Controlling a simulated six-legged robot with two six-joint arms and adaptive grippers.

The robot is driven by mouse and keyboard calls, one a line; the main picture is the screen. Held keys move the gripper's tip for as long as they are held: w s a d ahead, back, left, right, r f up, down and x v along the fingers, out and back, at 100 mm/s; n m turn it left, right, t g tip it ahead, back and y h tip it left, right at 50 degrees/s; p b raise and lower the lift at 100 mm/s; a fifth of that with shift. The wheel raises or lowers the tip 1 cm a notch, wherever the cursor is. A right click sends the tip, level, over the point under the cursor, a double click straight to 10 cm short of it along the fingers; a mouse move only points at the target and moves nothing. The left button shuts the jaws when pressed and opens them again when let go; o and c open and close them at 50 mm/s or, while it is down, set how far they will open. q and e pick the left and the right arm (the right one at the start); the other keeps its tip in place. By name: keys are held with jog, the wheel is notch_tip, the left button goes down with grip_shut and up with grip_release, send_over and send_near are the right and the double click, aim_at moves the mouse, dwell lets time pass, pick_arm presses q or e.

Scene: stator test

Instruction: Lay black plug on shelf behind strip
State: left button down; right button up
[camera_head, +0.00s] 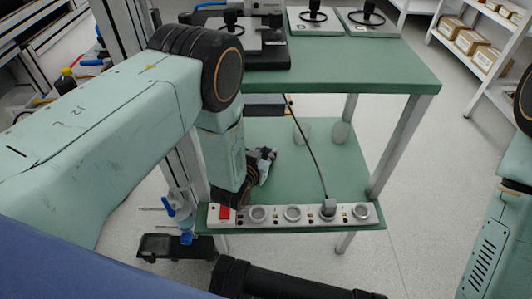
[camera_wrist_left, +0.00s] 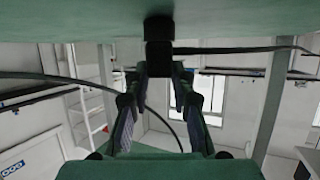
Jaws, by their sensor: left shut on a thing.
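My left gripper (camera_head: 266,160) is in the space between the green tabletop and the lower shelf, partly hidden behind my own arm. In the left wrist view its two fingers (camera_wrist_left: 160,72) are closed on a black plug (camera_wrist_left: 158,54), close to a green surface. The held plug cannot be made out in the head view. The white power strip (camera_head: 275,215) lies along the front edge of the green lower shelf (camera_head: 300,165), with a red switch at its left end. My right gripper is out of view.
Table legs (camera_head: 388,150) flank the shelf. The shelf's middle and right are mostly clear.

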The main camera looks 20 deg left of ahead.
pick_arm(q)
jog(key=c, duration=1.1)
grip_release()
jog(key=shift+c, duration=0.2)
jog(key=shift+r, duration=0.1)
jog(key=p+v, duration=0.5)
jog(key=v, duration=0.7)
jog(key=shift+p, duration=0.4)
